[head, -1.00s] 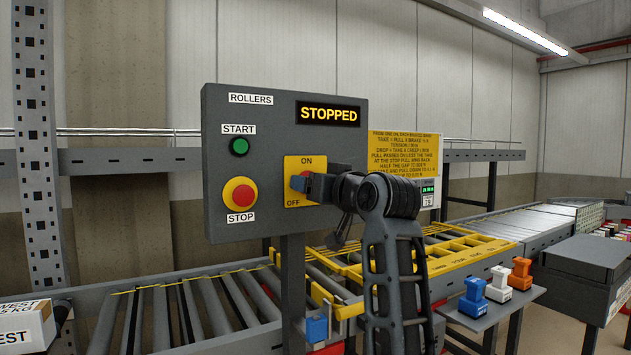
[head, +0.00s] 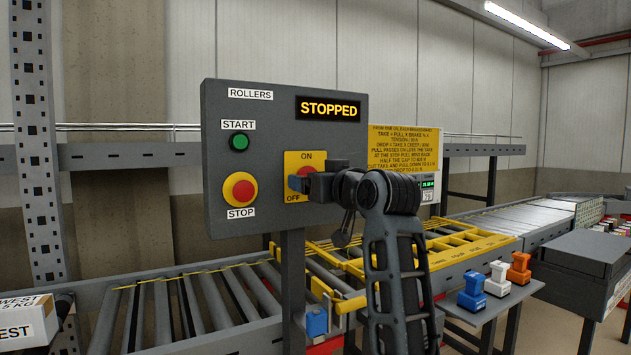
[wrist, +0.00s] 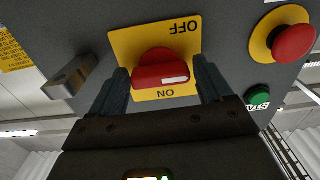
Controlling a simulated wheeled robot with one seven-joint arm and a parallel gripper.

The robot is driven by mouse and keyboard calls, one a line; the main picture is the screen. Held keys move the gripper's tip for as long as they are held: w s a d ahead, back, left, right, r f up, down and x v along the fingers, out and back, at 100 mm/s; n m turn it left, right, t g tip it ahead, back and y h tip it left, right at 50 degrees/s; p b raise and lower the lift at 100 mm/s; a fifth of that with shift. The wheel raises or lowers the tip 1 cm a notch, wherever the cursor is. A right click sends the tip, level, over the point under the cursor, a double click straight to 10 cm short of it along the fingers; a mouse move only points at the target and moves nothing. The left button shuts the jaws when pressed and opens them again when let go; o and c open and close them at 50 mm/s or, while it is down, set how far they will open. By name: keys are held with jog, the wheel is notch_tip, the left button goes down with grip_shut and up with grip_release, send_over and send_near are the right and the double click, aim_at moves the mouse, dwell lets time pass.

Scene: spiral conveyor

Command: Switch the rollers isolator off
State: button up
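The grey panel (head: 225,110) labelled ROLLERS carries a yellow isolator plate (head: 291,160) marked ON and OFF. Its red rotary knob (wrist: 160,68) shows clearly in the wrist view, its bar lying across the picture with a white mark at the right end. My gripper (head: 299,183) is at the plate and hides much of the knob in the head view. In the wrist view its two fingers (wrist: 162,85) straddle the knob, one on each side, with narrow gaps visible. The display (head: 328,108) reads STOPPED.
A green START button (head: 239,141) and a red STOP button (head: 240,190) sit left of the isolator. Yellow guards and rollers (head: 160,310) lie below. Blue (head: 472,291), white (head: 498,279) and orange (head: 518,267) objects stand on a side shelf at right.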

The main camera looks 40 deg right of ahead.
jog(key=shift+o, duration=1.2)
jog(key=shift+s, duration=0.1)
jog(key=b+v, duration=0.1)
jog(key=v, duration=0.6)
jog(key=shift+s, duration=0.3)
jog(key=shift+a, duration=0.15)
jog(key=s+a+f+y, duration=0.1)
jog(key=s+a+f, duration=0.3)
jog(key=f, duration=0.5)
jog(key=s+a+f+g, duration=0.1)
jog(key=s+a+f, duration=0.25)
jog(key=f, duration=0.65)
jog(key=s+a+f+y, duration=0.1)
jog(key=s+a+f, duration=0.3)
jog(key=f, duration=0.5)
jog(key=s+a+f+n+g+y, duration=0.1)
jog(key=s+a+f, duration=0.25)
jog(key=s, duration=0.25)
jog(key=s+a+f+n, duration=0.1)
jog(key=s+a+f, duration=0.2)
jog(key=s+a, duration=0.15)
jog(key=s+a+y, duration=0.1)
jog(key=s+a, duration=0.1)
jog(key=s, duration=0.6)
jog(key=s+a+n+y, duration=0.1)
jog(key=s+a, duration=0.1)
jog(key=s, duration=0.7)
jog(key=shift+g, duration=0.3)
